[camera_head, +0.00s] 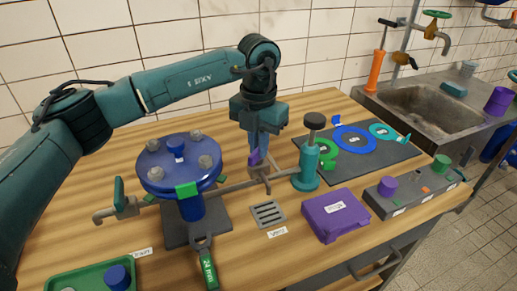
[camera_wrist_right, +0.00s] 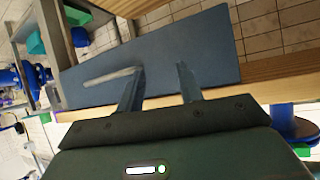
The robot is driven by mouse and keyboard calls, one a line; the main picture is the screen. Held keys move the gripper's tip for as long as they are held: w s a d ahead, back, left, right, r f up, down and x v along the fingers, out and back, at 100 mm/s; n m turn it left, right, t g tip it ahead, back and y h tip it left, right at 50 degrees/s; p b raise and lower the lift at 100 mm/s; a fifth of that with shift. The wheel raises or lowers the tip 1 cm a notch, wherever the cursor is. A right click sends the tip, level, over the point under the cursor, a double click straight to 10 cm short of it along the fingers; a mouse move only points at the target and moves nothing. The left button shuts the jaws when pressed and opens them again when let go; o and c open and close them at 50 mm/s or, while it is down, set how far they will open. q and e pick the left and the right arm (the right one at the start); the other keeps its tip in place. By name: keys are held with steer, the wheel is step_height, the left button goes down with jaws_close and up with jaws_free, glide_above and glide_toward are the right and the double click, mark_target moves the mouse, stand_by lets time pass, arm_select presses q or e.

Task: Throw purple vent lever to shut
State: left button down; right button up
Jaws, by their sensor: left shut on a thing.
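The purple vent lever (camera_head: 254,158) stands up from the pipe near the middle of the bench, in the head view. A grate marked VENT (camera_head: 267,214) lies in front of it. My left gripper (camera_head: 258,154) points down from above and is shut on the purple lever; the fingers partly hide it. In the right wrist view my right gripper (camera_wrist_right: 158,78) has its two fingers apart with nothing between them. The right gripper does not show in the head view.
A blue flanged vessel (camera_head: 176,198) stands left of the lever, and a teal cylinder with a dark knob (camera_head: 306,170) stands right. A purple box (camera_head: 336,216) and a grey button panel (camera_head: 410,195) lie farther right. A sink (camera_head: 430,103) is beyond the bench.

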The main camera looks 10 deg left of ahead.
arm_select(q)
steer(key=shift+f+m+b, duration=0.1)
steer(key=shift+m+b, duration=0.25)
steer(key=shift+m, duration=0.65)
steer(key=shift+m+b, duration=0.3)
steer(key=shift+m, duration=0.6)
steer(key=m, duration=0.2)
steer(key=shift+m+b, duration=0.3)
steer(key=shift+m, duration=0.5)
arm_select(e)
steer(key=shift+a+f, duration=0.15)
steer(key=shift+f, duration=0.5)
arm_select(q)
steer(key=c, duration=1.5)
jaws_free()
step_height(320, 180, up, 13)
steer(key=shift+r+b, duration=0.2)
steer(key=shift+b, duration=0.15)
arm_select(e)
steer(key=shift+w+a+m, duration=0.1)
steer(key=shift+m, duration=0.2)
